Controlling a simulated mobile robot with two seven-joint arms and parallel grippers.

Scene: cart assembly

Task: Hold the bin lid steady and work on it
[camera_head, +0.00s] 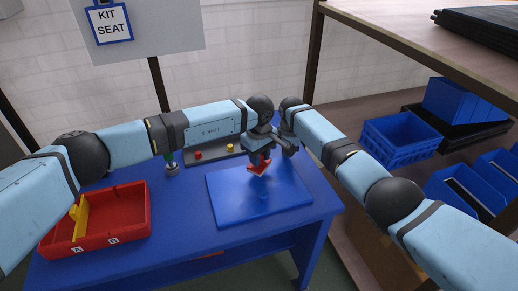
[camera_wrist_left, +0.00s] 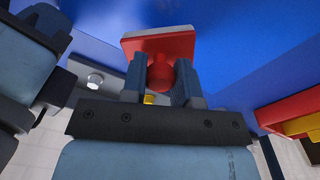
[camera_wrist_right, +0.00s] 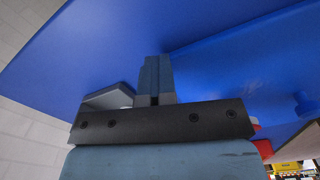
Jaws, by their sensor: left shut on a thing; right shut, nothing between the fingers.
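I cannot tell whether the plate touches the mat. My right gripper (camera_head: 291,150) is just right of the left one, apart from the lid. In the right wrist view its fingers (camera_wrist_right: 154,68) are shut together with nothing between them, over blue surface.
A red tray (camera_head: 145,215) with a yellow divider (camera_head: 78,217) and labels A and B stands at the table's left. A grey strip (camera_head: 215,155) with red and yellow knobs lies at the back. Blue crates (camera_head: 400,140) fill the right shelf. The mat's front is clear.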

